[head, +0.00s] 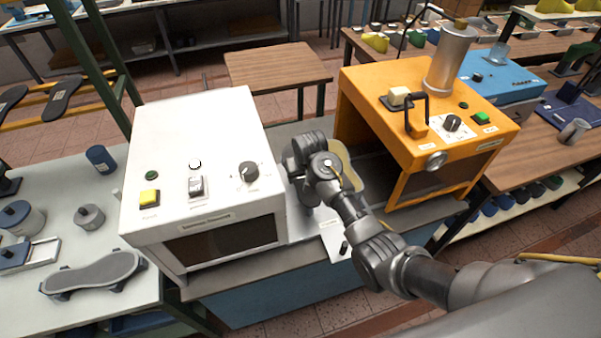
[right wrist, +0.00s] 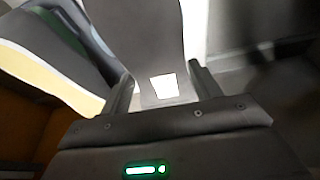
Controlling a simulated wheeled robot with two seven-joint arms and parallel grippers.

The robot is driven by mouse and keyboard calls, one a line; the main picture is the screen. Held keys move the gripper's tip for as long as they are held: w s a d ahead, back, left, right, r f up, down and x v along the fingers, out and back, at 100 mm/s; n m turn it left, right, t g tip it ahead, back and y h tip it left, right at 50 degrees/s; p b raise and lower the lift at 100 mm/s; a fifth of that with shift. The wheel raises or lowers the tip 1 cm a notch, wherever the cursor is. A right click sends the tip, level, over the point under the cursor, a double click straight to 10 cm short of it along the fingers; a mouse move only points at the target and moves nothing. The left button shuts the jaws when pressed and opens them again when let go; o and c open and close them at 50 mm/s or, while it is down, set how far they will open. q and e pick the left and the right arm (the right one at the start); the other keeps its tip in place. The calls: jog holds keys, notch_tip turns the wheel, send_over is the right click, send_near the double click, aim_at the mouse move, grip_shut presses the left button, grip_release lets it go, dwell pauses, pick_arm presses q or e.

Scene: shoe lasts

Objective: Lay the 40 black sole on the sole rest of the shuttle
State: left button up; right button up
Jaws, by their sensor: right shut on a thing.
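My right gripper (head: 310,170) is between the white machine and the orange machine in the head view. In the right wrist view, its two fingers (right wrist: 162,88) are shut on a dark sole (right wrist: 155,38) with a white label. In the head view the hand hides most of this sole, and I cannot read its size. A pale yellow-edged piece (head: 346,168) is right beside the hand. It also shows left of the held sole in the right wrist view (right wrist: 45,72). A pale plate with a black knob (head: 336,238), perhaps part of the shuttle, is below the hand. The sole rest is not clearly visible.
The white machine (head: 200,130) stands close on the left, the orange machine (head: 430,95) on the right. A grey sole-shaped piece (head: 95,272) stands on the left table. Dark soles (head: 62,98) lie on a yellow rack. A wooden table (head: 275,68) is behind.

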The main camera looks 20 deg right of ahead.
aim_at(304, 179)
jog(key=shift+r+p, duration=0.7)
jog(key=shift+r, duration=0.7)
jog(key=shift+o, duration=1.4)
jog(key=shift+c, duration=1)
jog(key=shift+r, duration=1.75)
jog(key=shift+d, duration=0.15)
jog(key=shift+f, duration=0.3)
